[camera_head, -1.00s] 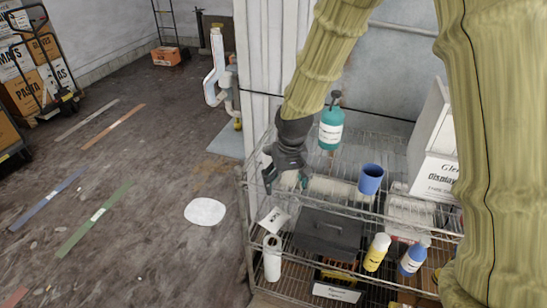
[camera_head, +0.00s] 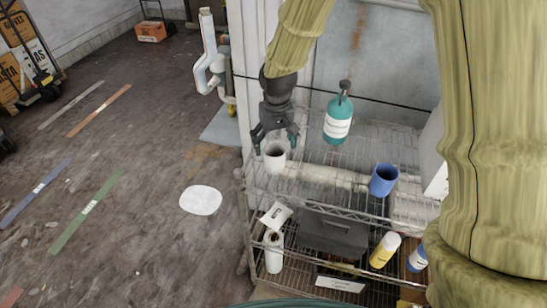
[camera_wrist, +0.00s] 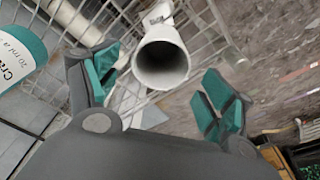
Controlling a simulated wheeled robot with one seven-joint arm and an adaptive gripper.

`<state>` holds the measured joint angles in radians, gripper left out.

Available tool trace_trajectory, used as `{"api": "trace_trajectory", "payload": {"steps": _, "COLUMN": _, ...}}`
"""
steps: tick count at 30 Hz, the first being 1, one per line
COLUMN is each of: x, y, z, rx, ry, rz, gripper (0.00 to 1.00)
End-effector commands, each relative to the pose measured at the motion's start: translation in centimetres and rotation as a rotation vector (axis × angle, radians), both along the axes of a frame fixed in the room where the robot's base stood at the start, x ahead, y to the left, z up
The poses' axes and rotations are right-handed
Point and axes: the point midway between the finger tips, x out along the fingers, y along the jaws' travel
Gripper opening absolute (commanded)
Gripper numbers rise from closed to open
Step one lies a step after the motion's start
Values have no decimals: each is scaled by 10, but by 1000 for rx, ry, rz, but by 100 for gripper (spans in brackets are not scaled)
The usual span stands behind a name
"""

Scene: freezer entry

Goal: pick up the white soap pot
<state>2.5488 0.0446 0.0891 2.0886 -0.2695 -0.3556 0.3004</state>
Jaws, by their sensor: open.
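The white soap pot (camera_head: 275,157) looks like a small open-topped white cup. It stands upright on the upper wire shelf near its left end. My gripper (camera_head: 275,138) points down just above and behind the pot, fingers spread and empty. In the wrist view the pot (camera_wrist: 163,62) shows its round rim and grey inside, lying between and beyond the two teal-padded fingertips (camera_wrist: 160,88). No contact between fingers and pot is visible.
A teal pump bottle (camera_head: 338,122) stands right of my gripper, and a blue cup (camera_head: 384,180) further right on the wire shelf (camera_head: 340,205). A white post (camera_head: 262,80) rises close behind. The lower shelf holds several bottles and a dark box (camera_head: 333,236).

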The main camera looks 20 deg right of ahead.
Motion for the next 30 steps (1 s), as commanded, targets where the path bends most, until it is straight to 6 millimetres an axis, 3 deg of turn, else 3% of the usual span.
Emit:
{"api": "trace_trajectory", "payload": {"steps": 14, "x": 2, "y": 1, "z": -24, "rx": 0, "ry": 1, "rz": 2, "gripper": 81}}
{"api": "trace_trajectory", "payload": {"steps": 30, "x": 5, "y": 2, "z": -67, "rx": 0, "ry": 0, "rz": 4, "gripper": 81}}
